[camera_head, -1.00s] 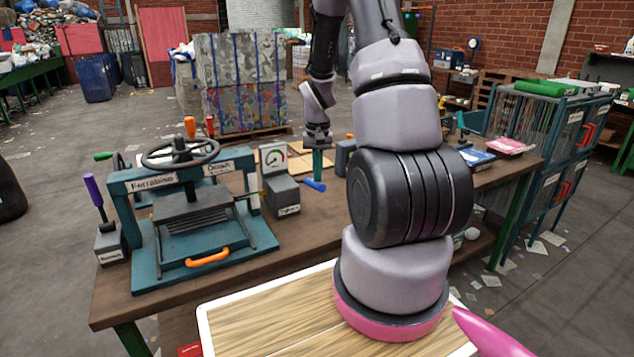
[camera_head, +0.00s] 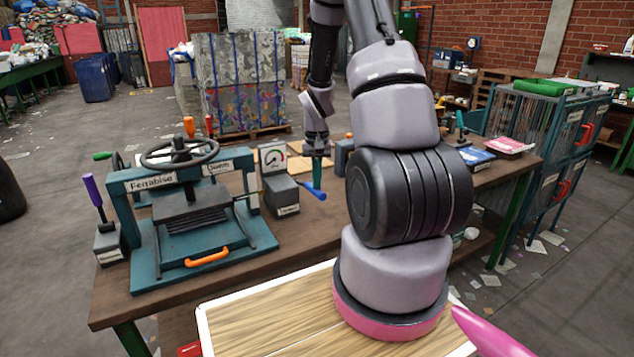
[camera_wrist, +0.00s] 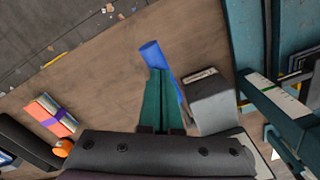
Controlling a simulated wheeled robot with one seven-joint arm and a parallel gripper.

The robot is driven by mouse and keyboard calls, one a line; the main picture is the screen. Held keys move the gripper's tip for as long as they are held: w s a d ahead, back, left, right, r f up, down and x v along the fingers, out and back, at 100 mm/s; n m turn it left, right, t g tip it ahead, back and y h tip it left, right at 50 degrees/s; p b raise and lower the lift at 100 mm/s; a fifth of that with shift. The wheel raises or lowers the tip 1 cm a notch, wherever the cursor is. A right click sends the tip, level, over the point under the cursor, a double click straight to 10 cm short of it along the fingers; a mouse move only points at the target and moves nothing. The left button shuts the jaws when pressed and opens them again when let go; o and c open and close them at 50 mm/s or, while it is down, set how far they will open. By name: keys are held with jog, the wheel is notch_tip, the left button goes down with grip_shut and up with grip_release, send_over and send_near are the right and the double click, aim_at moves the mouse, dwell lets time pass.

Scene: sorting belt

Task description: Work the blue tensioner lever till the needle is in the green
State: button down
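The blue tensioner lever (camera_head: 313,190) sticks out to the right from beside the grey box (camera_head: 283,195) of the tensioner. The dial gauge (camera_head: 273,158) stands above that box; its needle is too small to read against the green. My gripper (camera_head: 317,184) points down with its teal fingers at the lever. In the wrist view my gripper's fingers (camera_wrist: 157,78) lie close together, with no clear gap. The lever's rounded end (camera_wrist: 150,48) shows beyond the fingertips, and part of its shaft shows along their right side. The fingers hide the rest, and contact looks likely.
The teal press (camera_head: 195,215) with a handwheel and orange handle stands left of the gauge. A purple-handled lever (camera_head: 94,192) is at the bench's left end. Bare bench (camera_head: 300,235) lies in front of the blue lever.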

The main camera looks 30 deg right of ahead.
jog(key=shift+f, duration=2.65)
notch_tip(320, 180, up, 14)
dwell(1.2)
dwell(0.7)
jog(key=n, duration=0.6)
send_over(317, 195)
jog(key=w+d, duration=0.1)
jog(key=w, duration=0.1)
jog(key=shift+w+f, duration=0.15)
jog(key=shift+f, duration=2.35)
